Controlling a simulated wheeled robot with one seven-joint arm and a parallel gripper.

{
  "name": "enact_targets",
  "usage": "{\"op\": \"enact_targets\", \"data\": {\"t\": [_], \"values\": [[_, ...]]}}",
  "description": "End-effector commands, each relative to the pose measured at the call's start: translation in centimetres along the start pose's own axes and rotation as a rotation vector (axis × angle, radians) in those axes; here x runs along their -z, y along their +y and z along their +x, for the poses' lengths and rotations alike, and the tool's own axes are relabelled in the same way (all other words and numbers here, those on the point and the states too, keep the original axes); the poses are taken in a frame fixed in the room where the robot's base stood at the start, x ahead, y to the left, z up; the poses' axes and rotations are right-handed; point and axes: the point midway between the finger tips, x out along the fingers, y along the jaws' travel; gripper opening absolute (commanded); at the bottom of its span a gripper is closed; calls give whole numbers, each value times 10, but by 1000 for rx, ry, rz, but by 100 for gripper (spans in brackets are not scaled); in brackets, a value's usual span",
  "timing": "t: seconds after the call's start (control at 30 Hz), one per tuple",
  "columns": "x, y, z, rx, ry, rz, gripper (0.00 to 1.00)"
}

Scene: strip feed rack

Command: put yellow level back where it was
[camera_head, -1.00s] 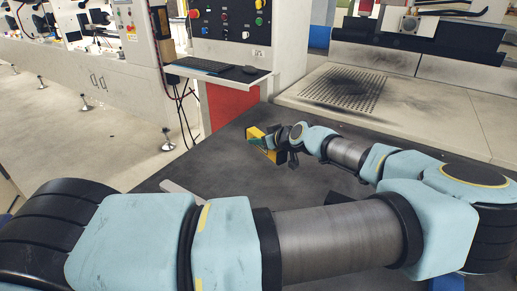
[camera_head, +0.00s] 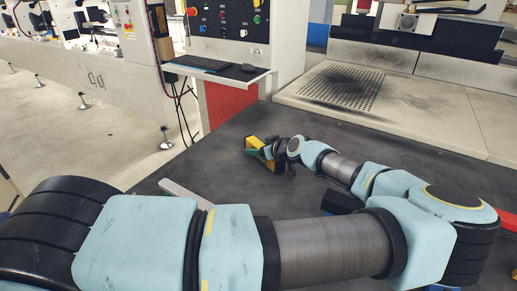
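The yellow level (camera_head: 253,143) is small and far off in the head view, over the dark tabletop (camera_head: 222,160). My gripper (camera_head: 269,150) is at the level's right side, with its dark fingers against it, and appears shut on it. A bit of green shows beside the fingers. The gripper partly hides the level's right part. I cannot tell whether the level touches the tabletop or hangs just above it.
A grey bar (camera_head: 184,194) lies near the table's left edge. A dark block (camera_head: 341,201) lies behind my arm. A red piece (camera_head: 507,222) shows at the right edge. A shelf with a keyboard (camera_head: 203,63) and mouse (camera_head: 249,68) juts out behind the table. A perforated plate (camera_head: 340,89) is at the back.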

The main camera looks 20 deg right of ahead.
Motion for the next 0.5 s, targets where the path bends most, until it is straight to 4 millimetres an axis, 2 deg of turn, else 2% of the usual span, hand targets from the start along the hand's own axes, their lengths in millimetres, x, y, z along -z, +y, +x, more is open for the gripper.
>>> {"op": "enact_targets", "data": {"t": [0.33, 0.5], "values": [[4, 0, -2, 0, 0, 0, 72], [0, 2, -27, -5, 0, 2, 72]]}}
